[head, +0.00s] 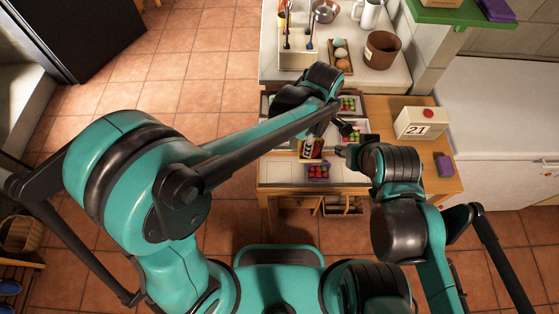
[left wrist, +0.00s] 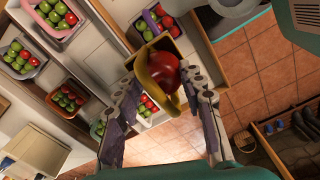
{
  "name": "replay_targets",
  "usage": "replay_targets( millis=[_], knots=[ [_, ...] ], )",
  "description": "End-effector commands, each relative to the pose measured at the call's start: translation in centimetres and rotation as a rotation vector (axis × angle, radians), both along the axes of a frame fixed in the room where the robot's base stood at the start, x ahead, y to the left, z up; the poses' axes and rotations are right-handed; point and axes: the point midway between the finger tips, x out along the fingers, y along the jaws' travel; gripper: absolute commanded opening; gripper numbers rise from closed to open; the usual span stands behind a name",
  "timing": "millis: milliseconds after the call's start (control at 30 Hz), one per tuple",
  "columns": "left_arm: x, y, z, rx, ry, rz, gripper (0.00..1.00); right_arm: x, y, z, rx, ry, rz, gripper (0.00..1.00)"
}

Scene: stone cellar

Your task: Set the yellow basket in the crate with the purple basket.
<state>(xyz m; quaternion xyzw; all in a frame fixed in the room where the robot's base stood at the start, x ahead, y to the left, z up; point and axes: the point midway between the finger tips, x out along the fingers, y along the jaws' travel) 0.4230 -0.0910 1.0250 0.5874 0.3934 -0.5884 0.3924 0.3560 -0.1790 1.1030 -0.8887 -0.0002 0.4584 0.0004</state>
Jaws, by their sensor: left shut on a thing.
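Other fruit baskets stand behind, one with green and red apples (head: 348,104). Pots and a brown bucket (head: 382,49) stand on the counter behind.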

Motion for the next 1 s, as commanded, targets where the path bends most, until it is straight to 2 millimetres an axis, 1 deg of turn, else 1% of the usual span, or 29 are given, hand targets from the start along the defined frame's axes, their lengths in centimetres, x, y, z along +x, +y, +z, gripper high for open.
replay_targets(
  millis=[33, 200, 300, 400, 567, 667, 800, 833, 1000],
  knots=[
    [-0.2, 1.4, -1.0, 0.0, 0.0, 0.006, 0.06, 0.0, 0.0, -0.6, 0.0, 0.0, 0.0, 0.4],
    [-0.9, 5.4, -3.5, 0.0, 0.0, 0.006, 0.06, 0.0, 0.0, -1.5, 0.0, 0.0, 0.0, 0.4],
    [-1.2, 7.3, -4.6, 0.0, 0.0, 0.004, 0.06, 0.0, 0.0, -1.9, 0.0, 0.0, 0.0, 0.4],
    [-1.4, 8.5, -5.3, 0.0, 0.0, 0.003, 0.06, 0.0, 0.0, -2.1, 0.0, 0.0, 0.0, 0.4],
    [-1.6, 9.1, -5.9, 0.0, 0.0, 0.0, 0.06, 0.0, 0.0, -2.3, 0.0, 0.0, 0.0, 0.4],
    [-1.6, 9.1, -7.1, 0.0, 0.0, -0.001, 0.06, 0.0, 0.0, -2.9, 0.0, 0.0, 0.0, 0.4],
    [-1.6, 9.1, -9.3, 0.0, 0.0, -0.001, 0.06, 0.0, 0.0, -3.8, 0.0, 0.0, 0.0, 0.4],
    [-1.6, 9.1, -9.6, 0.0, 0.0, -0.001, 0.06, 0.0, 0.0, -3.8, 0.0, 0.0, 0.0, 0.4],
    [-1.6, 9.1, -9.6, 0.0, 0.0, 0.0, 0.06, 0.0, 0.0, -3.7, 0.0, 0.0, 0.0, 0.4]
  ],
)
